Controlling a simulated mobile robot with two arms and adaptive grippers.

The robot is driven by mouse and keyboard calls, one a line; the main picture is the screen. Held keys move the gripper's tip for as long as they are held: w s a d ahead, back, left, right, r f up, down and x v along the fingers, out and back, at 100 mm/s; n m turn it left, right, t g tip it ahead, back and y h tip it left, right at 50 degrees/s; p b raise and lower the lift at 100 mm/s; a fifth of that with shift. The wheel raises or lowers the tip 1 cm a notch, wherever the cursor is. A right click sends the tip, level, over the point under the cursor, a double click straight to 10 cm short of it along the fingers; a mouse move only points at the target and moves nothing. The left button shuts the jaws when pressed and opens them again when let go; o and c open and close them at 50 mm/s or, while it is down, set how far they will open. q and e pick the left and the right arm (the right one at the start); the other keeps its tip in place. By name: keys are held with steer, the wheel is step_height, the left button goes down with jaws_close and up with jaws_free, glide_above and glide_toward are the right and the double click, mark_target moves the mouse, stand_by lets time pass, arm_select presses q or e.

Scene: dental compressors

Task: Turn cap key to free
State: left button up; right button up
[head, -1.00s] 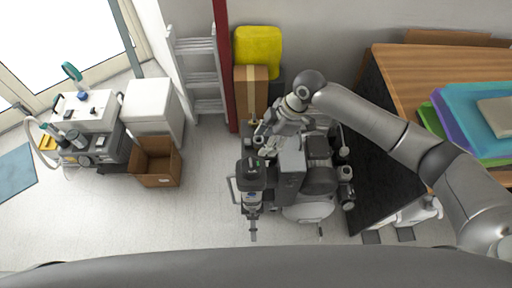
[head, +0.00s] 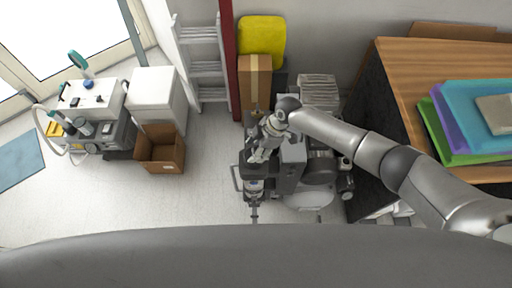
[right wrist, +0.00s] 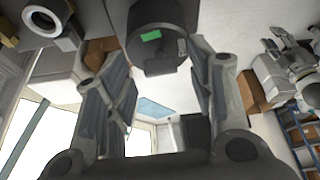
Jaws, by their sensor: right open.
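The dental compressor (head: 318,170) stands on the floor at the centre of the head view. A black cylindrical cap (right wrist: 157,38) with a green label shows at the top of the right wrist view. My right gripper (head: 256,156) is over the compressor's left part and hides much of the black top there. In the right wrist view its fingers (right wrist: 158,72) are spread apart, with the cap between and beyond the tips. I cannot tell whether they touch it. No separate key can be made out.
A wooden table (head: 400,62) with coloured folders (head: 470,120) stands right of the compressor. A cardboard box (head: 254,82), a yellow container (head: 261,40) and a ladder (head: 207,65) are behind. An open box (head: 160,150) stands left. Floor between it and the compressor is clear.

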steer(key=shift+a+f, duration=0.1)
steer(key=shift+f, duration=0.05)
steer(key=c, duration=1)
steer(key=shift+f+n+b, duration=0.15)
steer(key=shift+n+b, duration=0.15)
steer(key=shift+b, duration=0.55)
steer(key=shift+c, duration=0.2)
steer(key=shift+n+b, duration=0.3)
steer(key=shift+b, duration=0.15)
steer(key=shift+r+g, duration=0.2)
steer(key=shift+g, duration=0.1)
steer(key=o, duration=1)
steer(key=shift+o, duration=0.2)
